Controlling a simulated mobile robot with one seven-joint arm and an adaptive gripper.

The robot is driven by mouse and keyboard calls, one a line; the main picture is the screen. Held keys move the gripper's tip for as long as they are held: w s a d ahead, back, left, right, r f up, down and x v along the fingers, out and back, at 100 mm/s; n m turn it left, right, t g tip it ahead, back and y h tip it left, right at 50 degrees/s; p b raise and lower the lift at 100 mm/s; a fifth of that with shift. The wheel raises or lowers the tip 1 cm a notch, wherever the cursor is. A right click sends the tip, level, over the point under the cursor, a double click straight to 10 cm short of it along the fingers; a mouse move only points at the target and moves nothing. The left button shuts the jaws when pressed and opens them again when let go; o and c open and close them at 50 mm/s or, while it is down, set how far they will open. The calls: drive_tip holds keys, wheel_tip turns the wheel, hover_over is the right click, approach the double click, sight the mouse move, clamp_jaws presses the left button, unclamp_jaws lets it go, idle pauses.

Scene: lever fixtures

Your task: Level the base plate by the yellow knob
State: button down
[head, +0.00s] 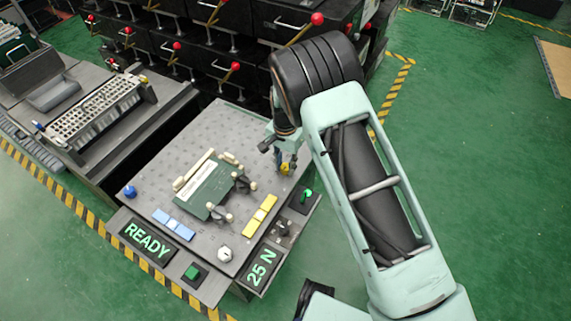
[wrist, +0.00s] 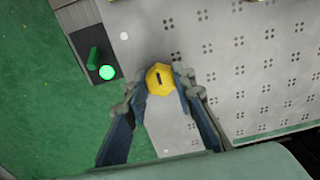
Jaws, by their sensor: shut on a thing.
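The yellow knob (wrist: 161,79) is a faceted knob with a dark slot mark on top, at the right corner of the base plate (wrist: 225,75). In the head view the knob (head: 285,168) shows just below my gripper (head: 283,154). In the wrist view my gripper (wrist: 163,90) has a fingertip on each side of the knob and is shut on it. The grey base plate (head: 235,125) has a grid of small holes and carries a green board (head: 208,186) with clamps. The knob's underside is hidden.
A green lever switch (head: 307,194) and a lit green light sit beside the plate near the knob. A blue knob (head: 130,191) and a white knob (head: 225,254) stand at other corners. Displays read READY (head: 148,240) and 25 N (head: 262,268). Red-knobbed levers (head: 317,19) stand behind.

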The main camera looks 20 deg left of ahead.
sight(285, 167)
drive_tip(key=shift+m, duration=0.8)
drive_tip(key=c, duration=1.6)
unclamp_jaws()
wheel_tip(285, 167, up, 12)
drive_tip(key=shift+r, duration=0.1)
